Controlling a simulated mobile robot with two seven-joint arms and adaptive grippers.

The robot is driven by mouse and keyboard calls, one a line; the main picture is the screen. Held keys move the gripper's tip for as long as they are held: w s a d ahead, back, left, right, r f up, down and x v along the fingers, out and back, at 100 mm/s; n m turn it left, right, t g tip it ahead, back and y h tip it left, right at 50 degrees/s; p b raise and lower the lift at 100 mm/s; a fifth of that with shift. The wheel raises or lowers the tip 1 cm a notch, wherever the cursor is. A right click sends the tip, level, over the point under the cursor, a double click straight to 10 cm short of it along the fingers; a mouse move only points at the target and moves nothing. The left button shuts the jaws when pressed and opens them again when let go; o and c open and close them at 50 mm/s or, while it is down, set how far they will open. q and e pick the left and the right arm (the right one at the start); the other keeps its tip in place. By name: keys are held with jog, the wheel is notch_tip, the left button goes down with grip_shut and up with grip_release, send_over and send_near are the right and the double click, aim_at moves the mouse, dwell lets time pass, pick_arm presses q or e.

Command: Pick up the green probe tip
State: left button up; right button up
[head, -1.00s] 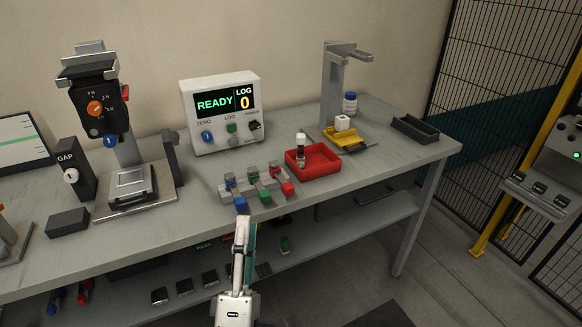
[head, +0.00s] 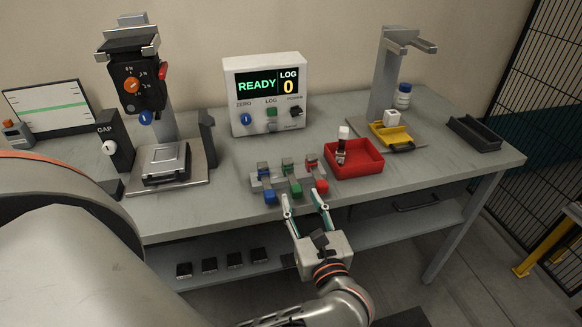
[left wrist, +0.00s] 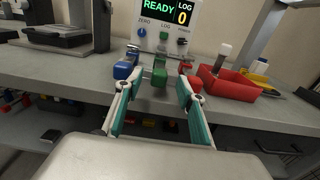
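The green probe tip (head: 295,191) sits in the middle slot of a grey holder (head: 280,181) near the front edge of the bench, with its green end facing me. It shows in the left wrist view (left wrist: 159,76) centred between the fingers. A blue tip (head: 269,196) stands on its left and a red tip (head: 320,186) on its right. My left gripper (head: 304,197) is open and empty, its fingertips just in front of the holder. I cannot tell whether the fingertips overlap the green tip's end. My right gripper is not in view.
A red tray (head: 354,168) with a white-capped item in it stands right of the holder. A clamp device (head: 172,176) is at the left, the display box (head: 266,95) behind. A lower shelf (head: 240,263) lies under the bench.

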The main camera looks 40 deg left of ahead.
aim_at(298, 193)
pick_arm(q)
jog(key=p+x, duration=0.1)
jog(key=x, duration=0.4)
jog(key=shift+a, duration=0.1)
grip_shut()
